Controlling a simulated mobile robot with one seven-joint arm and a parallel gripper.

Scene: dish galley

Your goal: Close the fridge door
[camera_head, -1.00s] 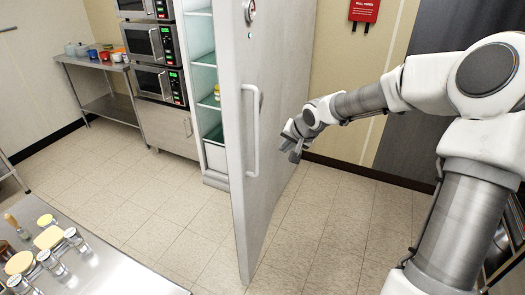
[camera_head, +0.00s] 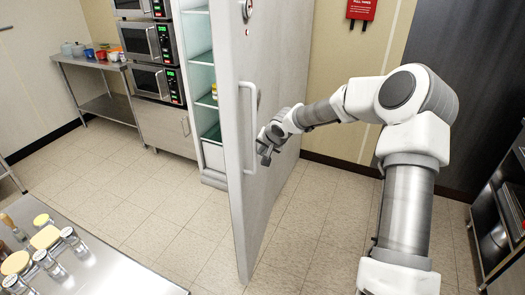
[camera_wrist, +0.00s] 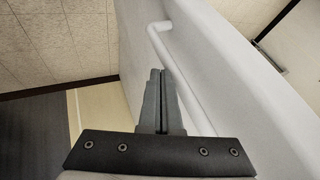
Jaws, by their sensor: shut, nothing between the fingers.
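The fridge door (camera_head: 268,130) is white and stands wide open, its edge toward me, with a long vertical handle (camera_head: 252,125) on its face. Behind it the fridge (camera_head: 201,95) shows lit shelves. My gripper (camera_head: 265,158) is at the right of the door, close to the handle's lower part. In the wrist view my gripper (camera_wrist: 162,80) is shut and empty, its fingers beside the white handle (camera_wrist: 180,70) and pointing along the door face (camera_wrist: 235,70). Whether the fingers touch the handle or door I cannot tell.
A steel counter (camera_head: 110,272) with several jars is at the front left. Microwaves (camera_head: 155,85) stand left of the fridge. A side table (camera_head: 105,105) is at the back left. A dark rack (camera_head: 500,205) is at the right. The tiled floor around the door is clear.

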